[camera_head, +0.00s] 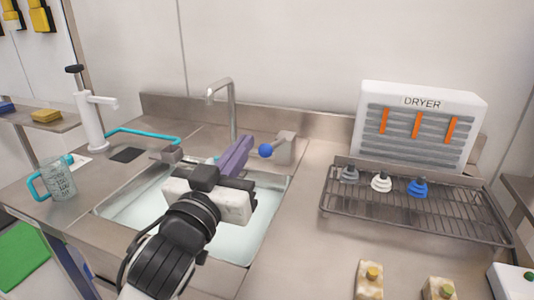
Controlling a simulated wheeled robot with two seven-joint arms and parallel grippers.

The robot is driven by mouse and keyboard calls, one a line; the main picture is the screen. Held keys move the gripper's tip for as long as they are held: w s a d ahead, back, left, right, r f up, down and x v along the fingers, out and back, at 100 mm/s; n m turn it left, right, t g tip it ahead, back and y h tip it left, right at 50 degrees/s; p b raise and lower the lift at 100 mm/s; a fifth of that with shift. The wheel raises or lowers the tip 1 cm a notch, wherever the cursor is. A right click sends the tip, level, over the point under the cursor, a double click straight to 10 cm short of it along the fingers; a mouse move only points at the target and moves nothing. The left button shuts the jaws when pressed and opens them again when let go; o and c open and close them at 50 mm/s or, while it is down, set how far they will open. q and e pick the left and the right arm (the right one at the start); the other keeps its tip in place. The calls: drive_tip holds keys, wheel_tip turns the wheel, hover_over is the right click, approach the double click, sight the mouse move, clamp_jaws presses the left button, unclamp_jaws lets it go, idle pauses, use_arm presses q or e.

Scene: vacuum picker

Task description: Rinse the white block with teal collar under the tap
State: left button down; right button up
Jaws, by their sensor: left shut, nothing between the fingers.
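The metal tap (233,108) rises behind the sink (262,222), its spout pointing left over the basin. A lever with a blue ball (265,151) is beside it on the right. My left gripper (238,153) reaches over the sink, its purple fingers shut and empty, near the lever and below the tap. My wrist hides much of the basin. I cannot make out a white block with a teal collar. Two stained pale blocks with yellowish tops, a left one (369,281) and a right one (438,289), lie at the front right. My right gripper is out of view.
A wire rack (428,213) at the right holds grey, white and blue suction cups before the white dryer (418,125). A pump dispenser (90,120) and a clear jug (61,182) stand at the left. The counter between sink and rack is clear.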

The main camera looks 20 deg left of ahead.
use_arm(q)
drive_tip(key=f, duration=0.2)
wheel_tip(320, 180, up, 2)
hover_over(262, 151)
drive_tip(key=f, duration=0.4)
drive_tip(key=shift+s, duration=0.35)
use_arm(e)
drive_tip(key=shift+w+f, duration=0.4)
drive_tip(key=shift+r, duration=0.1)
use_arm(q)
drive_tip(key=shift+f, duration=0.1)
